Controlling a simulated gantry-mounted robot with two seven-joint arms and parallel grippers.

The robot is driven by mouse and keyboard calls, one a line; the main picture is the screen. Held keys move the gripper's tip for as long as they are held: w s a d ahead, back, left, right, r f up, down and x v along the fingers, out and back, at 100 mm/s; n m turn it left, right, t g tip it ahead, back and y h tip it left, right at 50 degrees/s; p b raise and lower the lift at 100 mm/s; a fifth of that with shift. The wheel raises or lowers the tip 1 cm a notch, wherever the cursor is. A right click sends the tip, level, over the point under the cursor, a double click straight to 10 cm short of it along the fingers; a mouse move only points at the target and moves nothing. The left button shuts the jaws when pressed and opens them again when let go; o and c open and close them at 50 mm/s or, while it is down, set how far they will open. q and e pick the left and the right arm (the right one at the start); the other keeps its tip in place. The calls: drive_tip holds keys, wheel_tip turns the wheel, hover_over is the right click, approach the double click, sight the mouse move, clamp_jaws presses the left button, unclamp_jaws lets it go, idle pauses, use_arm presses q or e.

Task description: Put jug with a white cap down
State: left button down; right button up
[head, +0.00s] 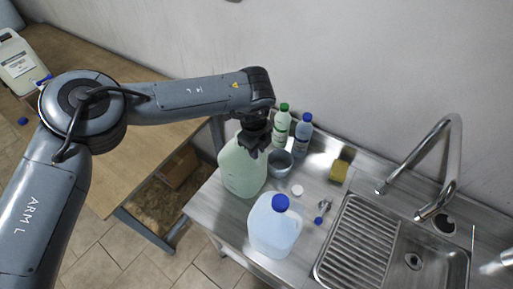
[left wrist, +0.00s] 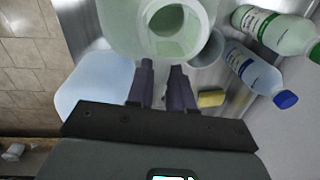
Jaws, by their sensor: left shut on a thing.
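My left gripper (head: 256,140) is shut on a pale green jug (head: 241,172) near its top. The jug is upright at the left end of the steel counter; I cannot tell whether its base touches the counter. In the left wrist view the jug (left wrist: 120,25) has an open, uncapped mouth, and the gripper's fingers (left wrist: 164,85) are at its near side. A loose white cap (head: 297,190) lies on the counter to the right of the jug. My right gripper is not in view.
A pale jug with a blue cap (head: 273,232) stands in front on the counter (head: 212,205). A grey cup (head: 280,164), green-capped bottle (head: 281,127), blue-capped bottle (head: 302,135) and yellow sponge (head: 339,171) are behind. The sink (head: 395,250) and tap (head: 450,165) are at right.

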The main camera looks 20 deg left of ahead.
use_arm(q)
drive_tip(key=c, duration=1.5)
unclamp_jaws()
drive_tip(key=shift+f, duration=0.15)
drive_tip(key=o, duration=0.5)
drive_tip(key=shift+o, duration=0.4)
wheel_tip(320, 180, up, 12)
drive_tip(key=shift+s+a+b, duration=0.2)
drive_tip(key=shift+s+b, duration=0.2)
drive_tip(key=shift+s, duration=0.05)
